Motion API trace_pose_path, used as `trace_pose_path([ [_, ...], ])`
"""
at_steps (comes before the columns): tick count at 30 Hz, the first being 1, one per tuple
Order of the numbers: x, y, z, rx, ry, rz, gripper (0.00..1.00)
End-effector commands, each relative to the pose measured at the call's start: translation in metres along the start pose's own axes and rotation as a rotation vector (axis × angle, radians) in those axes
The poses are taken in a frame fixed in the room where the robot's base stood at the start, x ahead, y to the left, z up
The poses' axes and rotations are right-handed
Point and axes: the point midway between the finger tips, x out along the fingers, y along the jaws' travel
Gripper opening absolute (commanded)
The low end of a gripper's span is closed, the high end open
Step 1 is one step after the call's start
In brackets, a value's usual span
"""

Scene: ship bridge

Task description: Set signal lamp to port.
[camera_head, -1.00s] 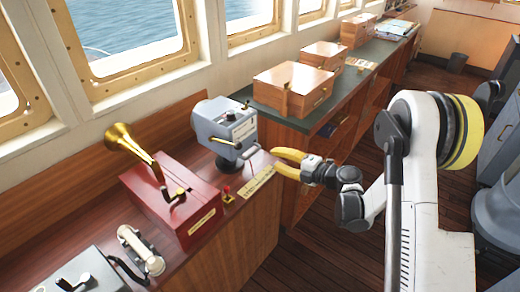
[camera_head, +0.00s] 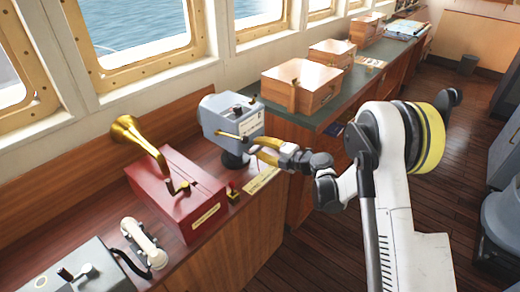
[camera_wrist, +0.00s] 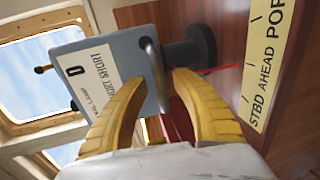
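The signal lamp (camera_head: 232,118) is a blue-grey box on a dark round pedestal on the wooden counter. In the wrist view the lamp (camera_wrist: 95,65) shows a white label and a metal handle (camera_wrist: 154,75) on its near side. My gripper (camera_head: 256,147) is at the lamp's right front side. In the wrist view my gripper (camera_wrist: 160,78) has its two yellow fingers apart, with the handle seen between the tips; whether they touch it is unclear. A yellow plate (camera_wrist: 268,50) reads "STBD AHEAD POR", its end cut off; it also lies on the counter edge (camera_head: 262,181).
A red box with a brass horn (camera_head: 180,195) stands left of the lamp, with a small red-knobbed switch (camera_head: 233,190) between. A white handset (camera_head: 142,240) is at front left. Wooden boxes (camera_head: 300,84) stand on the green counter behind.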

Motion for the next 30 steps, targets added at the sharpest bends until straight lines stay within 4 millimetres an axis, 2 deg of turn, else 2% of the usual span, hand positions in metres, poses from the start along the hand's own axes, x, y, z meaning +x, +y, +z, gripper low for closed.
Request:
trace_pose_path([
  [1,0.000,0.000,0.000,0.000,0.000,0.000,0.32],
  [2,0.000,0.000,0.000,0.000,0.000,0.000,0.25],
  [4,0.000,0.000,0.000,0.000,0.000,0.000,0.04],
  [5,0.000,0.000,0.000,0.000,0.000,0.000,0.00],
  [11,0.000,0.000,0.001,0.000,0.004,0.000,0.00],
  [14,0.001,-0.001,0.009,-0.007,0.042,-0.001,0.00],
  [22,0.007,-0.001,0.044,-0.062,0.291,0.001,0.00],
  [30,0.010,0.002,0.055,-0.087,0.406,0.001,0.00],
])
